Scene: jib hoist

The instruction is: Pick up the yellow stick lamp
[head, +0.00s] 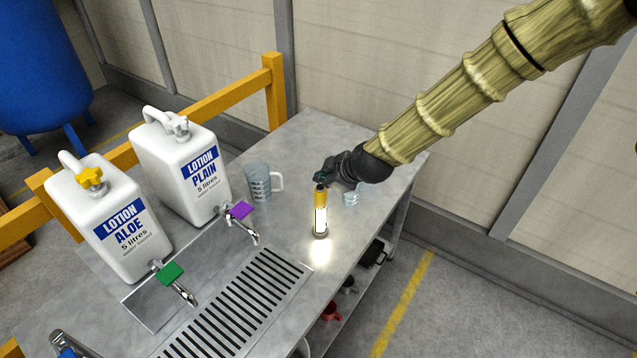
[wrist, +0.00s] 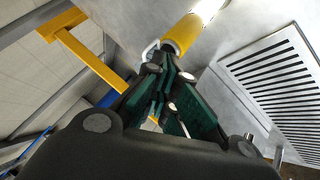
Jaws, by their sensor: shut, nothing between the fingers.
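The yellow stick lamp (head: 320,200) stands upright on the grey metal worktop (head: 300,140), right of the drain grate. Its upper part is yellow and its lower part glows white, lighting the surface around its base. In the wrist view the lamp's yellow part (wrist: 182,35) shows just beyond my fingertips. My gripper (head: 322,177) is at the lamp's top end, coming in from the right. Its green-padded fingers (wrist: 166,72) are shut with nothing between them. I cannot tell whether the fingertips touch the lamp.
A clear measuring jug (head: 259,182) stands left of the lamp, and a smaller measuring cup (head: 352,196) right of it, partly behind my gripper. Two white lotion containers (head: 182,165) with taps stand at the left. The slotted drain grate (head: 245,300) lies in front. Mugs sit on a lower shelf.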

